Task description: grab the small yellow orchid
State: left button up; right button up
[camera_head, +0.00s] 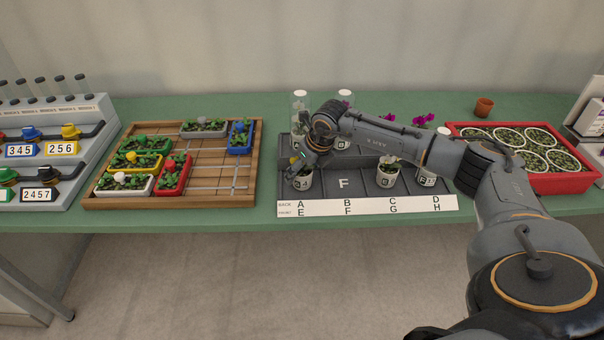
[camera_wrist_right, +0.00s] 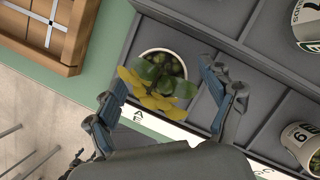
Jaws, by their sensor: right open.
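The small yellow orchid shows in the right wrist view (camera_wrist_right: 150,88), with yellow petals and green leaves in a round white pot. In the head view its pot (camera_head: 302,181), marked with a 4, stands in the front left compartment of the grey tray (camera_head: 344,194), above label E. My right gripper (camera_head: 302,160) is over this pot and partly hides the flower. In the right wrist view my right gripper (camera_wrist_right: 165,95) is open, with one finger on each side of the plant. I cannot tell whether the fingers touch it. My left gripper is not in view.
Other white pots, one (camera_head: 387,174) above label G, stand in the tray; compartment F is empty. A wooden frame (camera_head: 250,190) with coloured planters lies left. A red tray (camera_head: 585,181) of round pots and a terracotta pot (camera_head: 484,107) are right.

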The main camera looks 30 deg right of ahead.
jog(key=shift+x, duration=0.9)
jog(key=c, duration=1.4)
jog(key=shift+r, duration=0.1)
jog(key=shift+r, duration=0.1)
